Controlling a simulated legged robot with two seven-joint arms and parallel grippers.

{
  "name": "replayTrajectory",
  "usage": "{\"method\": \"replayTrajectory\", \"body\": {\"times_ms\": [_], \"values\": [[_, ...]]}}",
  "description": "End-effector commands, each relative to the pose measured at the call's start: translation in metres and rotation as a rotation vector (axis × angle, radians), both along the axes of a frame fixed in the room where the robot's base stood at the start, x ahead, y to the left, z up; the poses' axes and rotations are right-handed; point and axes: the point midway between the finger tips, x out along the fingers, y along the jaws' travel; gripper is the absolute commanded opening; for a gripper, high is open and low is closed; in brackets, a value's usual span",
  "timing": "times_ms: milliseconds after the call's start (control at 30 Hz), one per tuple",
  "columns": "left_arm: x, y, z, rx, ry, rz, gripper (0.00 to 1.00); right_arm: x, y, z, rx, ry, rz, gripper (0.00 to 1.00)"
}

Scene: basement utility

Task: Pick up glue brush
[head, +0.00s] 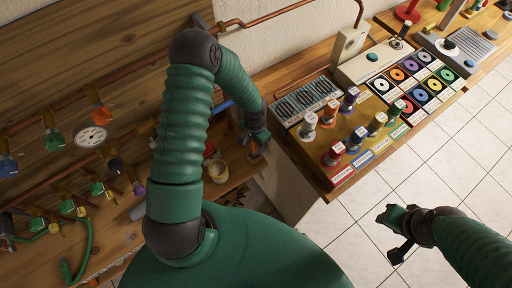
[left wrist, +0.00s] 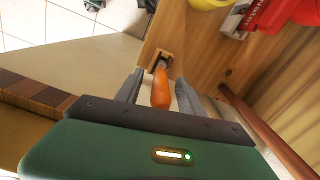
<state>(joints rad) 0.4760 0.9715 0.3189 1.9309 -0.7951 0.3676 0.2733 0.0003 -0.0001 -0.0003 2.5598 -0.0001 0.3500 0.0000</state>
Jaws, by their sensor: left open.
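A brush with an orange handle (left wrist: 161,88), which I take as the glue brush, points toward my left wrist camera. Its far end meets a small wooden holder (left wrist: 162,58) on the wooden surface; its bristles are hidden. My left gripper (left wrist: 158,92) is open, with one grey finger on each side of the handle and gaps visible. In the head view my left gripper (head: 257,137) reaches down beside the bench, just above the small orange handle (head: 254,154). My right gripper (head: 392,232) hangs over the tiled floor, far from the brush; its jaw opening is unclear.
The colourful bench (head: 318,185) with bottles is to the right. A copper pipe (left wrist: 265,132) runs along the right of the wrist view. Valves and a gauge (head: 90,137) line the left wall.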

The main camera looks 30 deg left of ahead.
Motion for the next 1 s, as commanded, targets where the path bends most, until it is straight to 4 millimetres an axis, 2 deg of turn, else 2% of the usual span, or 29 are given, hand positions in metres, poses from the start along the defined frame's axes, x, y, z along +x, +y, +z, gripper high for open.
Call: {"method": "replayTrajectory", "body": {"times_ms": [133, 367, 700, 1000], "values": [[0.001, -0.002, -0.019, 0.001, 0.001, -0.001, 0.46, 0.000, 0.000, 0.003, 0.000, 0.000, 0.001, 0.36], [0.002, -0.004, -0.020, 0.005, 0.000, -0.002, 0.45, 0.000, 0.000, 0.002, 0.000, 0.000, 0.001, 0.36], [0.001, -0.002, -0.020, 0.002, 0.000, 0.000, 0.00, 0.000, 0.000, 0.002, 0.000, 0.001, 0.000, 0.36], [0.001, -0.002, -0.021, 0.002, 0.002, 0.000, 0.00, 0.000, 0.000, 0.002, 0.000, 0.000, 0.001, 0.36]]}}
